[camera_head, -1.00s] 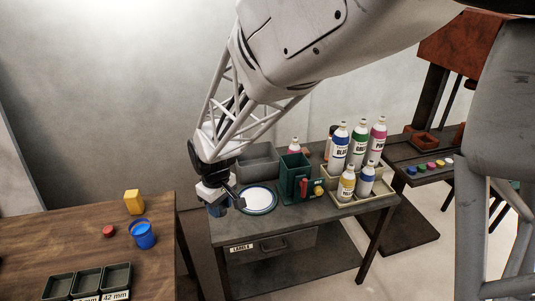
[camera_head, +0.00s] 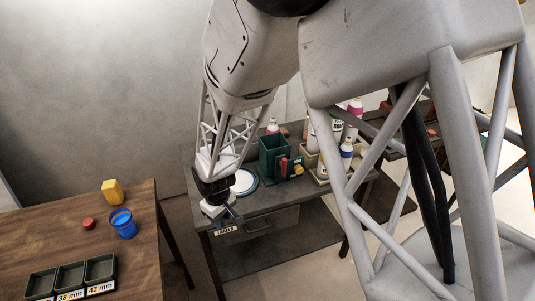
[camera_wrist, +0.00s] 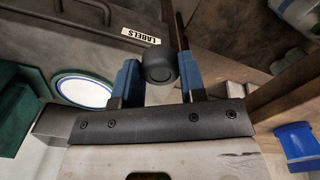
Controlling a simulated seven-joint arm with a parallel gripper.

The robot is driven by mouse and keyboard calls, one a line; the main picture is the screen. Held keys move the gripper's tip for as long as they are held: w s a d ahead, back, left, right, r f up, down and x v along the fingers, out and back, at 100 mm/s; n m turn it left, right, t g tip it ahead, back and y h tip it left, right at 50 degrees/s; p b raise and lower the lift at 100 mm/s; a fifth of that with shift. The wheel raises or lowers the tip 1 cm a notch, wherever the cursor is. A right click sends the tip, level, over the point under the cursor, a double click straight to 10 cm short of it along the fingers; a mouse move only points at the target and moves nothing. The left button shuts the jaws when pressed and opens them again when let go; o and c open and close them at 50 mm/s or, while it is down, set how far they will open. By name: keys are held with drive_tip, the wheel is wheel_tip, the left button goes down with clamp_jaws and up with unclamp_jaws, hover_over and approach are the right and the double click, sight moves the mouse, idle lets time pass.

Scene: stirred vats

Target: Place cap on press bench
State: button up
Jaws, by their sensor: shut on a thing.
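My gripper (camera_head: 226,221) hangs at the front left corner of the middle table, near the labels drawer. In the wrist view, my gripper (camera_wrist: 159,80) has its blue fingers shut on a small dark round cap (camera_wrist: 158,65), clear of the surfaces around it. The cap cannot be made out in the head view. A dark bench with reddish parts (camera_head: 432,132) stands at the right; I take it for the press bench. My own arm hides most of it.
The middle table holds a white plate (camera_head: 243,181), a green holder (camera_head: 272,157) and several bottles. The wooden table at left has a blue cup (camera_head: 122,224), a yellow block (camera_head: 112,191), a red cap (camera_head: 88,224) and labelled trays (camera_head: 70,276). A floor gap separates these tables.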

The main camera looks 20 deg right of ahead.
drive_tip(key=shift+f, duration=1.85)
drive_tip(key=shift+w, duration=0.15)
drive_tip(key=w+a, duration=0.1)
drive_tip(key=w, duration=0.4)
drive_tip(key=w+a+f, duration=0.1)
drive_tip(key=w, duration=0.4)
drive_tip(key=w+a, duration=0.1)
drive_tip(key=w, duration=0.4)
drive_tip(key=shift+w+f, duration=0.2)
drive_tip(key=shift+f, duration=0.05)
drive_tip(key=shift+f, duration=0.1)
drive_tip(key=shift+f, duration=1.65)
drive_tip(key=shift+f, duration=0.1)
